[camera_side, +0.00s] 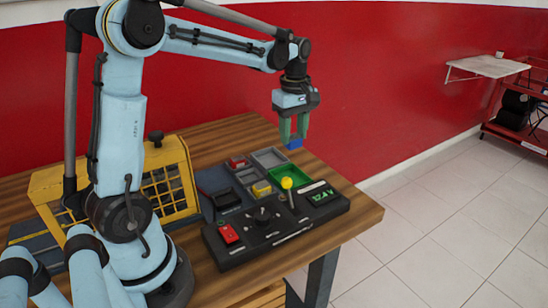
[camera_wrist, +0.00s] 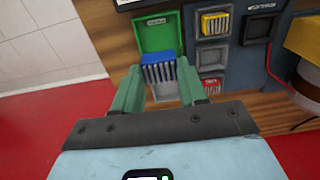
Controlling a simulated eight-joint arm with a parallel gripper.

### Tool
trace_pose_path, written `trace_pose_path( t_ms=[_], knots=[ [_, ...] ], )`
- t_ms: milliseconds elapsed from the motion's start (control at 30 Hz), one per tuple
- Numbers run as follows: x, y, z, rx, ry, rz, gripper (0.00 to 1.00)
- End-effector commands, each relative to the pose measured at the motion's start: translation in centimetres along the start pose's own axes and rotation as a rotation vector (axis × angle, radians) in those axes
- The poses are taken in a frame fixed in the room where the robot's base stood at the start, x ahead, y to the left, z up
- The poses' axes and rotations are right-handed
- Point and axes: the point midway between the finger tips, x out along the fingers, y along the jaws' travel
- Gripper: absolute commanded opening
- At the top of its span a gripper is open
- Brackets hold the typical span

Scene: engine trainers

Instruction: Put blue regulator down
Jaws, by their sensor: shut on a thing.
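The blue regulator (camera_side: 294,144) is a small blue block with ribs on one side. It is held between the green fingers of my gripper (camera_side: 293,127), which is shut on it above the far right part of the table. In the wrist view the blue regulator (camera_wrist: 158,70) shows between the fingertips of my gripper (camera_wrist: 170,82). Behind it is a green-lined tray compartment (camera_wrist: 155,35) with a small label, and a pale grey compartment lies partly hidden beneath the block. I cannot tell how high the block is above the tray.
A yellow block (camera_side: 262,188) and a red block (camera_side: 237,161) sit in other compartments. A black control panel (camera_side: 275,223) with a yellow knob (camera_side: 287,183) and a lit display stands in front. A yellow caged unit (camera_side: 165,185) is at left. The table's right edge is close.

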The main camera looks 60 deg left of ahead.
Motion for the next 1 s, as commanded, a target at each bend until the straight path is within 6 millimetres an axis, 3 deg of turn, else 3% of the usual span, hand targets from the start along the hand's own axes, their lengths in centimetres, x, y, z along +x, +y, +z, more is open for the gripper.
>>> trace_pose_path(
  t_ms=[167, 500, 700, 867, 1000],
  knots=[
    [0.9, 0.5, -1.4, -0.004, 0.000, 0.000, 0.06],
    [5.0, 0.3, -8.2, -0.006, 0.000, 0.000, 0.06],
    [6.8, 0.3, -11.2, -0.003, 0.000, 0.000, 0.06],
    [7.5, 0.2, -12.1, -0.001, 0.000, 0.000, 0.06],
    [9.2, 0.3, -12.1, 0.000, 0.000, 0.000, 0.06]
  ],
)
